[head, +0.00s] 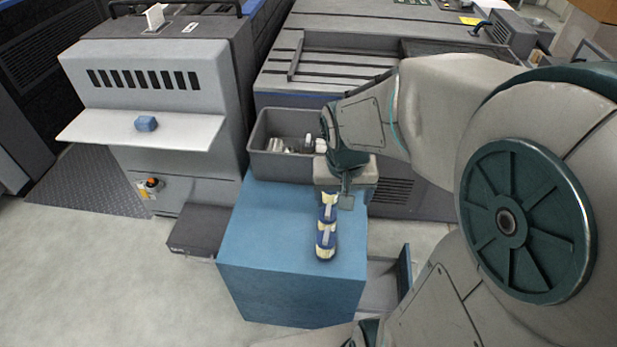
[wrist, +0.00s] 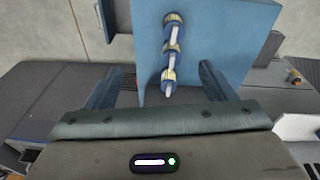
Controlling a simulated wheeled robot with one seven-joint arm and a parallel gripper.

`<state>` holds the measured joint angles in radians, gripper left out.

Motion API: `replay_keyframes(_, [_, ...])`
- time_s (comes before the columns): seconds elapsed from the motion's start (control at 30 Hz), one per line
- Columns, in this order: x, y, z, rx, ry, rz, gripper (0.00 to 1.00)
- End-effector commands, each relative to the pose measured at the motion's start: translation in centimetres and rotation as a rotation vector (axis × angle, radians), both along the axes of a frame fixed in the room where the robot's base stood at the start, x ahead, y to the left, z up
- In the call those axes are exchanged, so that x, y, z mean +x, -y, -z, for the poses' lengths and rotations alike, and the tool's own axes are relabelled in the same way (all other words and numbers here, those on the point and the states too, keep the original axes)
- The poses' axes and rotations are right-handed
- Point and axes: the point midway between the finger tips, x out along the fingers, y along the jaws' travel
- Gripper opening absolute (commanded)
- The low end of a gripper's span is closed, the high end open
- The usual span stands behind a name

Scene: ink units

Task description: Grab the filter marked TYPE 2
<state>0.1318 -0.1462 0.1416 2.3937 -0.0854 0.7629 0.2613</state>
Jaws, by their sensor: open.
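Blue and cream filters (head: 326,241) stand in a short row on top of the blue block (head: 262,240). In the wrist view the filters (wrist: 172,46) run from the top centre down to between my fingers, on the blue block (wrist: 225,40). Type markings are too small to read, so I cannot tell which is TYPE 2. My gripper (head: 345,196) is above the block's far part, close to the far end of the row. In the wrist view my gripper (wrist: 163,84) is open, its fingers apart on either side of the row's near end. Nothing is held.
A grey bin (head: 272,167) with pale items stands behind the block. A grey machine (head: 165,95) at left has a shelf (head: 100,127) carrying a small blue object (head: 146,124). A dark low box (head: 197,232) sits left of the block.

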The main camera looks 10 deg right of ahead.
Motion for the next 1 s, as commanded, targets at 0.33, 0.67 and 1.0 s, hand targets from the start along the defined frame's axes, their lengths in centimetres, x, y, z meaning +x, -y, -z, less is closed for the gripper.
replay_keyframes(0.33, [5.8, 0.1, 10.5, 0.057, -0.101, 0.165, 0.77])
replay_keyframes(0.67, [7.1, -0.3, 14.7, 0.094, -0.127, 0.219, 0.77])
replay_keyframes(1.0, [7.1, -0.4, 21.0, 0.093, -0.126, 0.217, 0.77])
